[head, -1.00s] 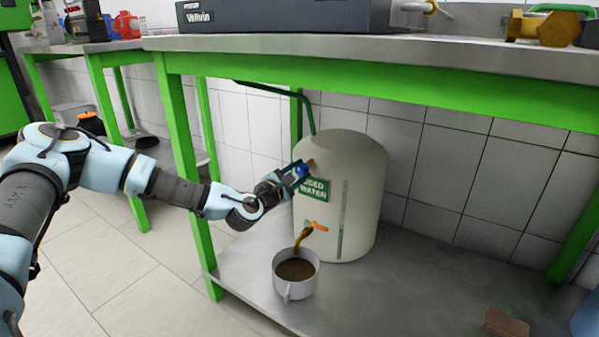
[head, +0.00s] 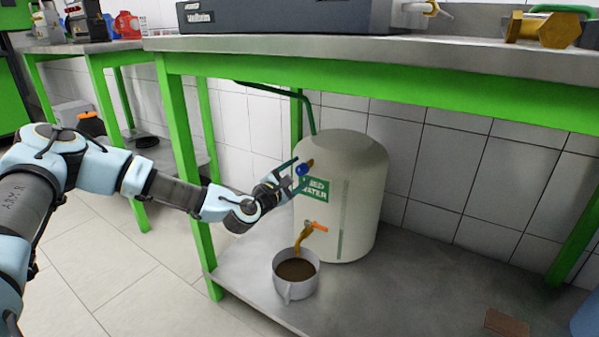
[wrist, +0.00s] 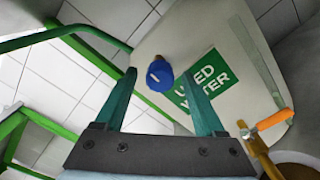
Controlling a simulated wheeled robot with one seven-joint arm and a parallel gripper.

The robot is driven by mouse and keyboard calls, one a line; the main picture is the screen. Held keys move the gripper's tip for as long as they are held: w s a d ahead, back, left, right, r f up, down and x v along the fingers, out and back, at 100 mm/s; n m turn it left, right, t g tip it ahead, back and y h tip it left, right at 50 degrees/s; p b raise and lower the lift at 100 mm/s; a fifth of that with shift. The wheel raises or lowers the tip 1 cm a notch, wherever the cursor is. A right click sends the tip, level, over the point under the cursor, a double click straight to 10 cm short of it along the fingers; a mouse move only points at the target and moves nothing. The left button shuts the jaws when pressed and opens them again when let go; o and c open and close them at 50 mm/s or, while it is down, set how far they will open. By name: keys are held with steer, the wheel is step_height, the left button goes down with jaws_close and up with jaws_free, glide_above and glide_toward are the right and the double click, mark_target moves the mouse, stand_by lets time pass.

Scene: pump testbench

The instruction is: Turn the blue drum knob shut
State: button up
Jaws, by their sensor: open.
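The blue drum knob (head: 302,169) sits on a brass stem high on the side of the beige drum (head: 357,180), beside the green label. In the wrist view the blue knob (wrist: 159,76) shows a white mark on its face and lies ahead of the fingertips, between their lines. My gripper (head: 290,176) is open and empty at the knob's left and slightly below it. In the wrist view my gripper (wrist: 158,85) has its two green fingers spread apart, and I see no contact with the knob. Whether the fingers overlap the knob in depth is hard to tell.
An orange-handled tap (head: 316,227) low on the drum stands over a grey mug (head: 296,276) of brown liquid. A green bench frame (head: 350,90) spans above, with a leg (head: 183,150) beside my arm. A brown block (head: 506,322) lies on the shelf at right.

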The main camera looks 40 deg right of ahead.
steer(key=p+v, duration=0.1)
steer(key=v, duration=0.9)
steer(key=shift+p, duration=0.3)
